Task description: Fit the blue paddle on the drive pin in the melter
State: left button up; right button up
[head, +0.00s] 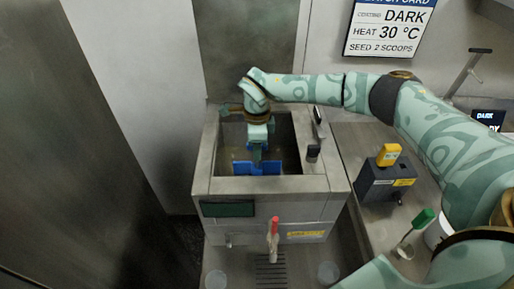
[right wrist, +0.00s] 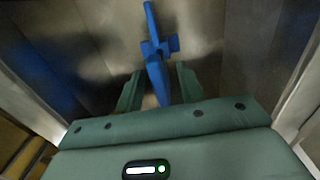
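The blue paddle (head: 258,168) is low inside the open tank of the melter (head: 201,165) in the head view. In the right wrist view the paddle (right wrist: 157,72) runs between my fingers, with its crosspiece beyond the fingertips. My right gripper (head: 257,152) reaches down into the tank from above. In the right wrist view its two fingers (right wrist: 159,86) stand on either side of the paddle, with a gap showing on both sides. The drive pin cannot be made out, so I cannot tell whether the paddle sits on it. My left gripper is not in view.
The tank walls surround my right gripper closely. A red-handled tap (head: 274,232) is on the melter's front. To the right are a dark box (head: 385,181) with a yellow top piece and a green-handled tool (head: 419,222). A batch card (head: 390,27) hangs on the back wall.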

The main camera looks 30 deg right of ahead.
notch_tip(320, 180, up, 15)
jog(key=p, duration=0.1)
jog(key=shift+p, duration=0.35)
